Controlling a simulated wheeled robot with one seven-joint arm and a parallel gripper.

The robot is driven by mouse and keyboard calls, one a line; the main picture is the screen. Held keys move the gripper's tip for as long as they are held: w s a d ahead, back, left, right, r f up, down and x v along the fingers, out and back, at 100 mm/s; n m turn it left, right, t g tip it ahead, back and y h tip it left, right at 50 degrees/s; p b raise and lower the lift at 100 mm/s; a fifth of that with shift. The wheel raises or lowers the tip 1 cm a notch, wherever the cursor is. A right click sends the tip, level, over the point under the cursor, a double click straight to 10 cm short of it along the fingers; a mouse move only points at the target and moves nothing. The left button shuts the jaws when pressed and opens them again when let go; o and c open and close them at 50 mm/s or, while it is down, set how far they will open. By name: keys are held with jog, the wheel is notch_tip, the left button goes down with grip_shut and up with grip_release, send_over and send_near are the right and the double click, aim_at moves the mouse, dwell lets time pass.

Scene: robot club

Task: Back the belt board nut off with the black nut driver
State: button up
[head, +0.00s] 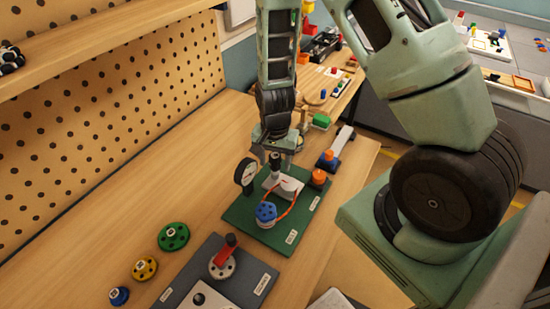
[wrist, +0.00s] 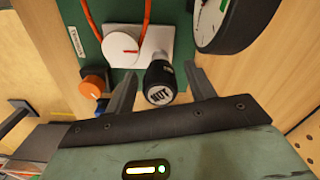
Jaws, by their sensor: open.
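A black nut driver (head: 275,160) stands roughly upright at the white block. In the wrist view its round top, marked "NUT" (wrist: 160,82), shows beside a white disc (wrist: 122,48) with a red mark. My gripper (head: 277,149) is over the board and open. In the wrist view its fingers (wrist: 161,90) are on either side of the driver's head, with gaps visible. The nut itself is hidden.
A dial gauge (head: 246,175) stands close at the board's left edge; an orange knob (head: 318,178) is at its right. A grey board with a red-handled lever (head: 224,250) lies nearer. A pegboard wall runs along the left.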

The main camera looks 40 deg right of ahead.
jog(key=c, duration=1)
jog(key=n, duration=0.8)
jog(key=o, duration=0.7)
jog(key=shift+n, duration=0.5)
jog(key=o, duration=0.6)
jog(key=shift+r, duration=0.15)
jog(key=shift+r+p, duration=2.1)
jog(key=shift+r, duration=0.6)
